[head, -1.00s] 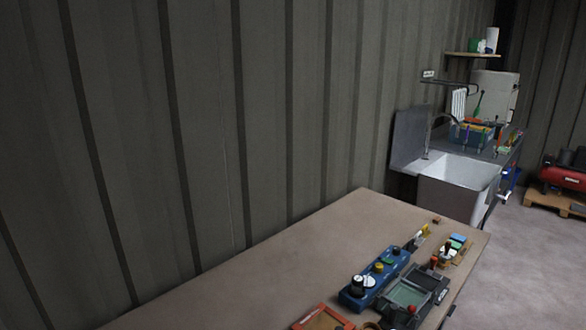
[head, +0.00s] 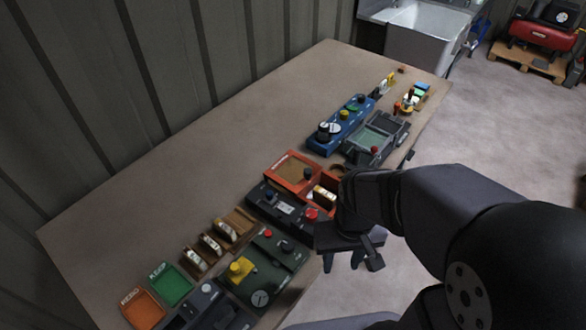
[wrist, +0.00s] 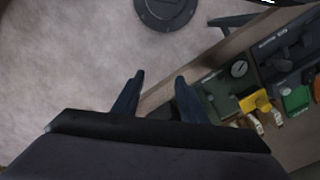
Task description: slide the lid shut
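My gripper (head: 350,262) is open and empty, beside the bench's right edge and over the floor. In the wrist view, its two dark fingers stand apart (wrist: 156,95) with only floor and the bench edge beyond. No part is plainly recognisable as the lid. A grey case (head: 376,140) at the far part of the bench has a pale green recessed panel and a red knob, and may be the lidded one. My gripper is well short of it and touches nothing there. My arm hides part of the bench's right edge.
The bench (head: 190,140) carries a blue box (head: 341,125), an orange-framed tray (head: 291,170), a black panel (head: 284,207) and a green panel (head: 268,262) along its right side. Orange (head: 142,309) and green (head: 170,284) trays lie at the near end. Its wall side is bare.

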